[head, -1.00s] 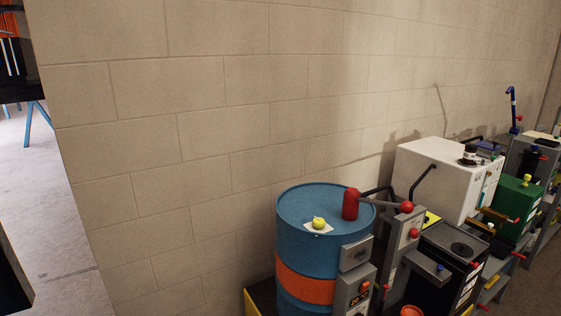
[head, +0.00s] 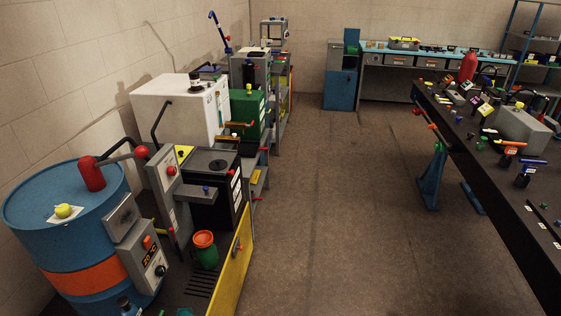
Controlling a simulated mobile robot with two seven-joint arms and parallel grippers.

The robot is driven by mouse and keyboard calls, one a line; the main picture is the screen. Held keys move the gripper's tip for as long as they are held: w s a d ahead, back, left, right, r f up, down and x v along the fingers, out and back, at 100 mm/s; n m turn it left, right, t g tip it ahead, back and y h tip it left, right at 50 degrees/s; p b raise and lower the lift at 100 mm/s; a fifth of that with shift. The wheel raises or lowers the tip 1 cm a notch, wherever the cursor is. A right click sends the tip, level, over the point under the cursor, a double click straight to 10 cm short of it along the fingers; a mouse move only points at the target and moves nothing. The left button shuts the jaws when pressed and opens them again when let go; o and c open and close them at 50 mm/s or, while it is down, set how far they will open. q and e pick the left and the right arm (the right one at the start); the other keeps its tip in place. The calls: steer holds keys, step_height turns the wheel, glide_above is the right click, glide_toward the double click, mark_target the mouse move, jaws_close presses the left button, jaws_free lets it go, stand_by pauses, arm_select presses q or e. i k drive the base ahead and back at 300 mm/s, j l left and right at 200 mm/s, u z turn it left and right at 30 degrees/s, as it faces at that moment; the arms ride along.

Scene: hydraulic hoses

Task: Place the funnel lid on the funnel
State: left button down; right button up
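I cannot tell for sure which things are the funnel and its lid. A small green container with an open orange rim (head: 204,239) stands on the grated floor at the lower left and has a funnel-like mouth. A round yellow piece (head: 63,211) sits on a white square on top of the blue drum (head: 35,240). Neither of my grippers is in view.
A red cylinder with a lever (head: 91,174) stands on the drum. White (head: 175,112) and black (head: 214,195) machines line the left wall. A long dark table (head: 490,170) with many small parts is on the right. The floor (head: 310,200) between is clear.

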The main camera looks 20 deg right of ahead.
mark_target(202, 237)
steer(key=z, duration=0.7)
steer(key=i+z, duration=0.35)
steer(key=i, duration=1.8)
steer(key=i+l, duration=0.1)
steer(key=i, duration=1.05)
steer(key=i+l+u, duration=0.1)
steer(key=i, duration=1)
steer(key=u, duration=0.4)
steer(key=i+u, duration=0.1)
steer(key=u, duration=0.3)
steer(key=l+u, duration=0.1)
steer(key=u, duration=0.3)
steer(key=i+u, duration=0.1)
steer(key=u, duration=2.15)
